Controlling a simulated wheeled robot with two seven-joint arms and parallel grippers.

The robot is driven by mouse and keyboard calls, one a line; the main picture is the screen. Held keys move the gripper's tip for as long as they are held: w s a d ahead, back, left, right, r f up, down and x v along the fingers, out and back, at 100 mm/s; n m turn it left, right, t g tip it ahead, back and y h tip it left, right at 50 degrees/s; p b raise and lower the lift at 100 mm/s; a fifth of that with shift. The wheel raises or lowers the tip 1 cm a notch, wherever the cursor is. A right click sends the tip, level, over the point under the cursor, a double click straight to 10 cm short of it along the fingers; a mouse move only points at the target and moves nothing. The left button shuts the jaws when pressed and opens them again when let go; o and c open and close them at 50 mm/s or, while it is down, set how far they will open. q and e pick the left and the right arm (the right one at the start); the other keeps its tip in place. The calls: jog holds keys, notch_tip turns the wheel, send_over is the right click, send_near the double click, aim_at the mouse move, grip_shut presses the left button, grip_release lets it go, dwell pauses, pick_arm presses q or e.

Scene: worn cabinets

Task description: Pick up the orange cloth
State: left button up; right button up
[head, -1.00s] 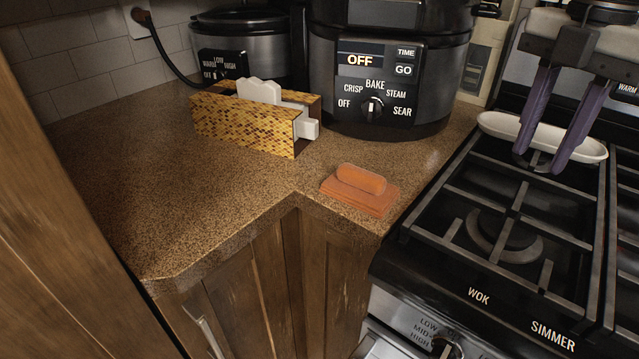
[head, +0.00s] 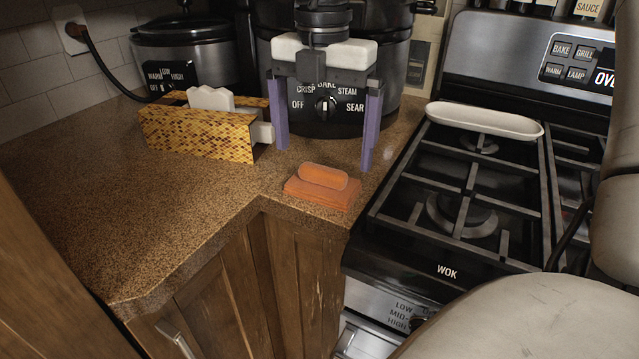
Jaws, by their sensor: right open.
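The orange cloth (head: 323,188) lies folded on the speckled brown countertop, near its front corner beside the stove. It has a flat base with a rolled part on top. My right gripper (head: 323,158) is open and empty. Its two purple fingers point down, spread wider than the rolled part, and appear above and behind the cloth in the picture. I see no contact with the cloth. My left gripper is not in view.
A yellow-brown patterned holder (head: 198,134) stands left of the cloth. A large black cooker (head: 400,75) and a smaller slow cooker (head: 180,50) stand behind. The stove (head: 470,190) carries a white oblong dish (head: 484,119). The countertop (head: 130,210) at left is clear.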

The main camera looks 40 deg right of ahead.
aim_at(322, 169)
jog(key=f, duration=0.5)
jog(key=shift+s+a+f, duration=0.1)
jog(key=shift+a+f, duration=0.1)
jog(key=shift+f, duration=0.05)
jog(key=c, duration=0.8)
jog(key=shift+r+p, duration=0.35)
jog(key=shift+r, duration=4.7)
jog(key=shift+c, duration=0.2)
